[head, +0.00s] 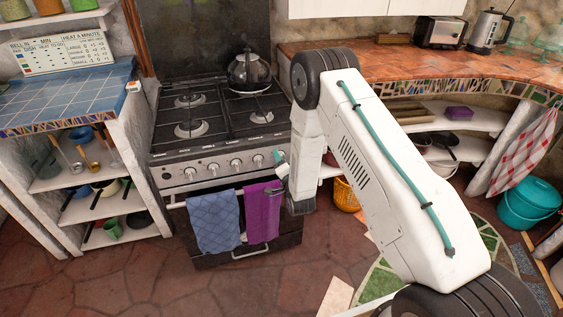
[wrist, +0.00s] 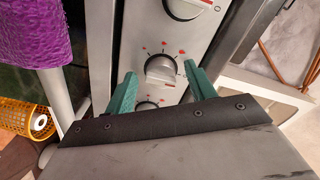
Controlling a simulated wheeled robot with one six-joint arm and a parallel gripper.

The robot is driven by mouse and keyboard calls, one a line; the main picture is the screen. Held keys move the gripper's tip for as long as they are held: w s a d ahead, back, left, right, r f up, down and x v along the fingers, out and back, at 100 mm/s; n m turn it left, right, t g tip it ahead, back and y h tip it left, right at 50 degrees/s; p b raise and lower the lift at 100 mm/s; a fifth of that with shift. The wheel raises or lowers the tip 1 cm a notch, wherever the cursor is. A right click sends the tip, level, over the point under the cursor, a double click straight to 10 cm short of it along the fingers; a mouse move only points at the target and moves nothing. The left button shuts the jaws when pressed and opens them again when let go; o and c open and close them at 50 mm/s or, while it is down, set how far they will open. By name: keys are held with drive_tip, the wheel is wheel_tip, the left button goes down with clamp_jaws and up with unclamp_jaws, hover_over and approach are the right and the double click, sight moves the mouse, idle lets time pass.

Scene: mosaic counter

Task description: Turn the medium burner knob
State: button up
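The stove's front panel (head: 203,168) carries a row of round knobs, such as the knob (head: 236,163) in the head view. In the wrist view, a silver knob (wrist: 160,69) with red marks around it sits between the two teal fingers of my gripper (wrist: 159,72). The fingers are apart, one on each side of it, and gaps show, so they do not grip it. A larger-looking knob (wrist: 187,6) is at the top edge, and another knob (wrist: 147,105) is partly hidden below. In the head view my gripper (head: 281,160) is at the panel's right end. I cannot tell which knob is the medium one.
A blue towel (head: 213,222) and a purple towel (head: 262,212) hang on the oven handle just below the knobs. A kettle (head: 249,72) stands on the back of the stove. A yellow basket (head: 346,194) is on the floor right of the stove. The floor in front is clear.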

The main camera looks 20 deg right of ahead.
drive_tip(key=s, duration=0.7)
drive_tip(key=shift+s, duration=0.4)
